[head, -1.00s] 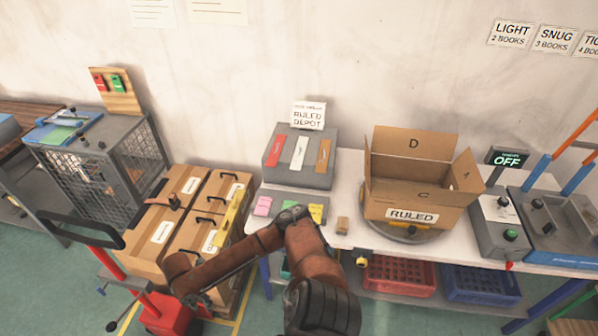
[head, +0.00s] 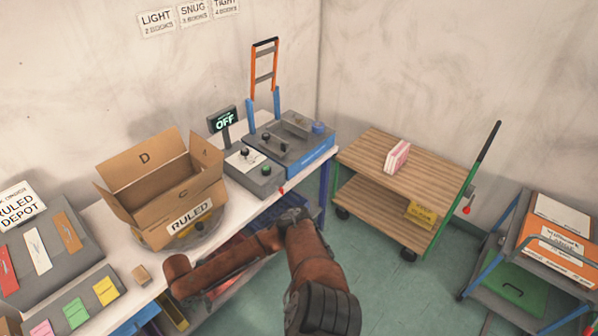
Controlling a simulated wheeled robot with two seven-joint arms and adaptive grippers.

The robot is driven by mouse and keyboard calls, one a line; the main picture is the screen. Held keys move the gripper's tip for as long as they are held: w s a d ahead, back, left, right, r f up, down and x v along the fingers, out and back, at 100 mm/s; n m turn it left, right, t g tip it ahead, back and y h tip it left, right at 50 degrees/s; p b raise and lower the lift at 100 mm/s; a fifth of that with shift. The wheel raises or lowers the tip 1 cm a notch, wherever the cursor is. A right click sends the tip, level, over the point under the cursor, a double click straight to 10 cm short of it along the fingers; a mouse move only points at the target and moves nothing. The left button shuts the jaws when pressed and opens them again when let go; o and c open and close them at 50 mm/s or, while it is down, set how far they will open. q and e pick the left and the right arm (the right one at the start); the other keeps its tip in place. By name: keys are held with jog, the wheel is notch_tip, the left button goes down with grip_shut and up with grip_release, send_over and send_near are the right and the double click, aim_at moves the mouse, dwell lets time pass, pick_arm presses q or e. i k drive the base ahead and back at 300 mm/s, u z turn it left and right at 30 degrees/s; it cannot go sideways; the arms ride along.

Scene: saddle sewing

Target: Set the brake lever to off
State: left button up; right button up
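A wooden-topped cart (head: 375,160) stands at the right of the head view, with an upright black and green handle (head: 485,150). Beside that handle, a short lever with a red knob (head: 467,210) hangs low; it looks like the brake lever, but its setting cannot be read. A yellow label (head: 422,214) is on the cart's lower shelf. My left gripper is out of view.
A white table holds an open RULED carton (head: 175,190) and a control box (head: 255,172) with knobs. A display (head: 223,120) reads OFF. A pink and white stack (head: 397,156) lies on the cart. A shelf rack (head: 545,255) stands at the right. Green floor is clear before the cart.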

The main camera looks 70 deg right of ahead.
aim_at(466, 211)
jog(key=z, duration=3.8)
